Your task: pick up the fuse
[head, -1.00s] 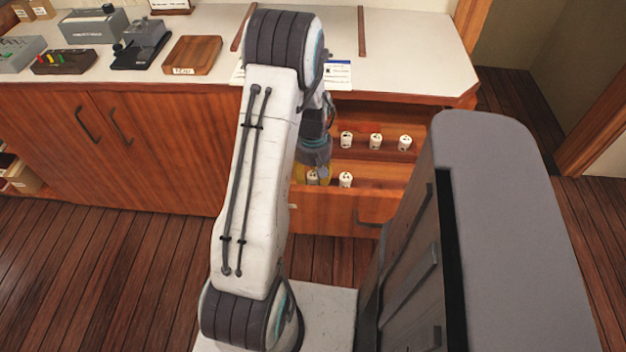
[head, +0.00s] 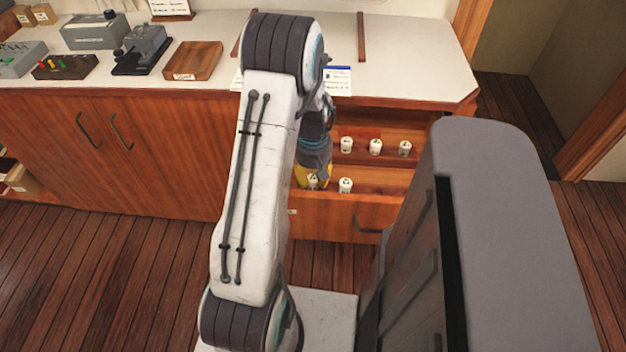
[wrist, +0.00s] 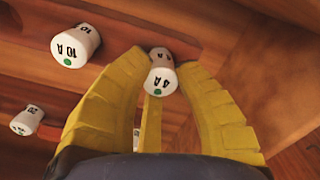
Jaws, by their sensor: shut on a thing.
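A white fuse marked "4 A" with a green dot (wrist: 163,82) is between the yellow fingers of my gripper (wrist: 165,75) in the wrist view. My gripper is shut on this fuse. In the head view my gripper (head: 312,178) reaches down into the open drawer, with the held fuse (head: 313,183) at its tips near the drawer's front. A second fuse, marked "10 A" (wrist: 75,46), stands apart beside it, to the left in the wrist view. My arm hides the drawer's left part in the head view.
Three more white fuses (head: 375,147) stand in the drawer's back row. The drawer front (head: 340,215) and side walls stand close around my gripper. A wooden tray (head: 193,61) and several devices sit on the counter (head: 410,50) above.

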